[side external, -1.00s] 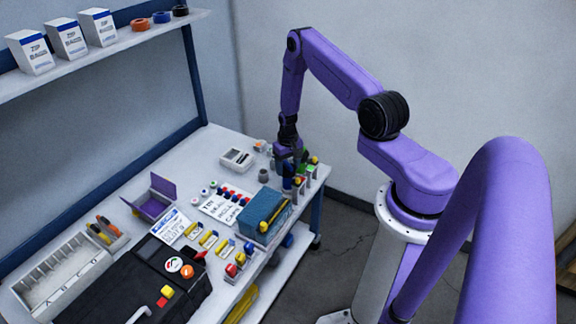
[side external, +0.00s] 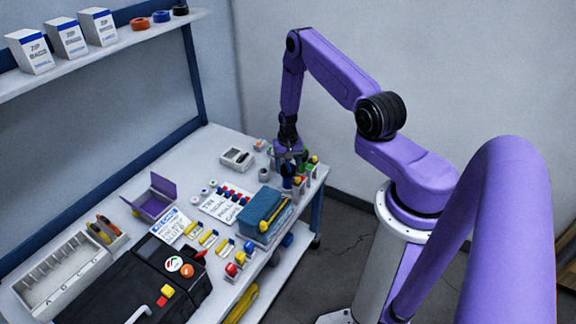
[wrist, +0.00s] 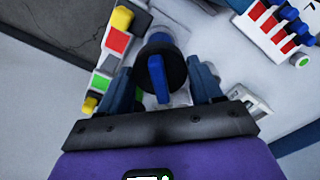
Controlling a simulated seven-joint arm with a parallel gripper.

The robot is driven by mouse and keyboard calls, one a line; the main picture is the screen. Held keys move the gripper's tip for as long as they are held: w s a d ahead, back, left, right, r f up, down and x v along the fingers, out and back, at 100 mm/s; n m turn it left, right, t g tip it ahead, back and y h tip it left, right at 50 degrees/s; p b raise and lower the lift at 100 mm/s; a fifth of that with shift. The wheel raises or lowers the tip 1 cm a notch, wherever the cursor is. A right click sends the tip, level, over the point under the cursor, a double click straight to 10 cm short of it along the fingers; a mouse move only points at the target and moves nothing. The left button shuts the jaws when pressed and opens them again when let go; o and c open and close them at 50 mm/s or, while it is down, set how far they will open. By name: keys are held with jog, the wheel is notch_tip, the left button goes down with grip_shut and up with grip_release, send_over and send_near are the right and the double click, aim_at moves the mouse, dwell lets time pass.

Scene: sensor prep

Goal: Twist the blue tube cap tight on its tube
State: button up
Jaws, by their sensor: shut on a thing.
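The blue tube cap (wrist: 157,76) shows in the wrist view as a raised blue bar on a dark round top, between my two fingers. The tube under the cap is mostly hidden by the cap and fingers. In the side external view my gripper (side external: 288,166) is low over the far right corner of the bench, and a bit of blue shows under it. I cannot tell how tightly the cap sits.
Colored blocks (wrist: 116,41) stand close left of my fingers in the wrist view. A card with several red and blue caps (side external: 215,207), a teal box (side external: 262,228) and a grey device (side external: 237,158) are nearby. The bench edge is close on the right.

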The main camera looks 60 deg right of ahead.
jog(key=shift+m, duration=2)
jog(key=shift+m, duration=0.5)
jog(key=m, duration=0.3)
jog(key=shift+m, duration=0.6)
jog(key=o, duration=1.2)
jog(key=shift+r, duration=3.5)
